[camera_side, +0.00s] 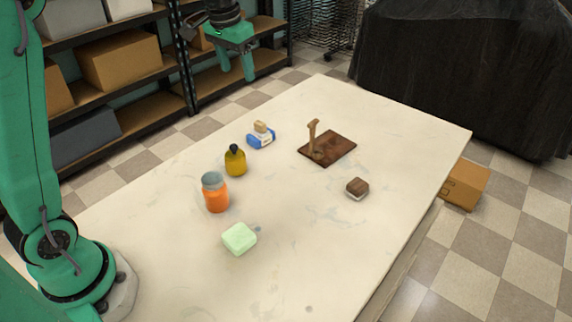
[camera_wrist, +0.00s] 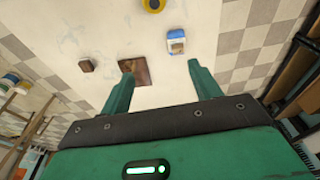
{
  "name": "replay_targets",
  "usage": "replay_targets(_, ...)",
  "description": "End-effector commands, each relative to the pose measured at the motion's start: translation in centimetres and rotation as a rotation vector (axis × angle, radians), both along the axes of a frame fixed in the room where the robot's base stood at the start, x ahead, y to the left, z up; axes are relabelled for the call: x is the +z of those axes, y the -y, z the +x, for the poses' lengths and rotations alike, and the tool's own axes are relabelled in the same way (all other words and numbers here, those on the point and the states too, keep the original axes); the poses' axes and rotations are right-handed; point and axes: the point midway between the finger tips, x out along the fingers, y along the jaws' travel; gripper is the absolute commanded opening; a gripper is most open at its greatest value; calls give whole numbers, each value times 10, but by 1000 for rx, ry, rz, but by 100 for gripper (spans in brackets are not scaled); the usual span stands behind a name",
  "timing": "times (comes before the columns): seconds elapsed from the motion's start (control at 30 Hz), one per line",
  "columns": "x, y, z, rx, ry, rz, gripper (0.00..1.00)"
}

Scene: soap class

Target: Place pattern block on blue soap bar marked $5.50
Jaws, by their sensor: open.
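A blue soap bar (camera_side: 262,143) with a white band lies toward the table's back-left edge; it also shows in the wrist view (camera_wrist: 176,46). A small tan piece (camera_side: 261,127) sits on top of it; I cannot tell whether it is a block or a tag. No price is readable. A small dark brown block (camera_side: 357,187) with a pale lower edge lies on the right of the table, also in the wrist view (camera_wrist: 86,66). I cannot tell which piece is the pattern block. My gripper (camera_wrist: 160,73) is open and empty, high beyond the table's far-left edge in the side view (camera_side: 248,72).
A brown board (camera_side: 338,147) with an upright wooden piece (camera_side: 312,135) stands near the blue bar. A yellow bottle (camera_side: 235,162), an orange jar (camera_side: 215,195) and a pale green bar (camera_side: 239,239) stand nearer. The right front of the table (camera_side: 330,260) is clear.

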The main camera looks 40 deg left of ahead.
Motion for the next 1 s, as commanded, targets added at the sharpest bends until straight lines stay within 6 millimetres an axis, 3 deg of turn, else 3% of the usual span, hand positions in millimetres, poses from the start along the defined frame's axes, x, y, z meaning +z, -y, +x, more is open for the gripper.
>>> replay_targets(0.2, 20, 14, -48, -2, 60, 2, 63)
replay_targets(0.53, 29, 31, -121, -3, 147, 0, 63)
replay_targets(1.0, 2, 48, -220, -5, 267, -11, 63)
